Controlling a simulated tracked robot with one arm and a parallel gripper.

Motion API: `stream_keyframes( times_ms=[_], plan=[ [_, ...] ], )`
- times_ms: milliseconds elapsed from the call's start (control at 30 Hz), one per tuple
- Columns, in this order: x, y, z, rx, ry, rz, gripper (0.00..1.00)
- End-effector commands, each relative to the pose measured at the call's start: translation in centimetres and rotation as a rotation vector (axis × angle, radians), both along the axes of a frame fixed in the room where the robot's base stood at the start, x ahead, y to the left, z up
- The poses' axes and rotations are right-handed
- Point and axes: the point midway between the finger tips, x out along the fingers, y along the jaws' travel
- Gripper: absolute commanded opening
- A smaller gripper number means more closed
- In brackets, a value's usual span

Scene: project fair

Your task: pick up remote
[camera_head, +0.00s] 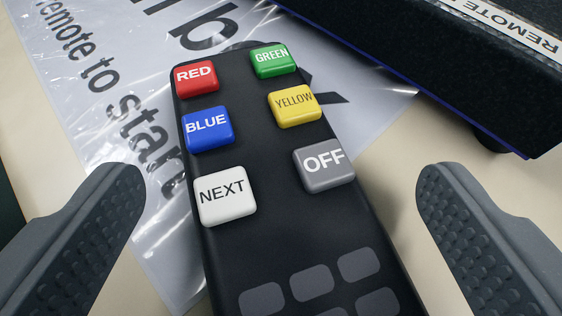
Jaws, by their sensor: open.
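A black remote (262,150) lies in the middle of the camera_head view, slightly tilted, its lower end cut off by the picture edge. It has red, green, blue, yellow, white NEXT and grey OFF buttons, with several blank grey keys below. My gripper (285,195) is open, with one grey textured finger on each side of the remote. Gaps show between both fingers and the remote, and neither finger appears to touch it.
A printed sheet in a clear shiny sleeve (95,105) lies partly under the remote. A black box (420,50) with a label reading "REMOTE" stands at the upper right. Bare cream table (385,180) shows to the right of the remote. A dark edge shows at far left.

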Motion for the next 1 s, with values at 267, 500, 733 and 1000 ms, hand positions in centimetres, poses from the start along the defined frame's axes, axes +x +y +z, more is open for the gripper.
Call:
stream_keyframes(
  times_ms=[267,500,733,1000],
  plan=[
    [0.15,0.0,-0.08,0.001,0.0,0.0,0.85],
    [0.13,0.02,-0.13,0.002,0.001,0.0,0.29],
    [0.11,0.01,-0.19,0.002,0.002,-0.001,0.25],
    [0.08,-0.02,0.18,0.002,0.002,-0.001,0.18]
  ],
)
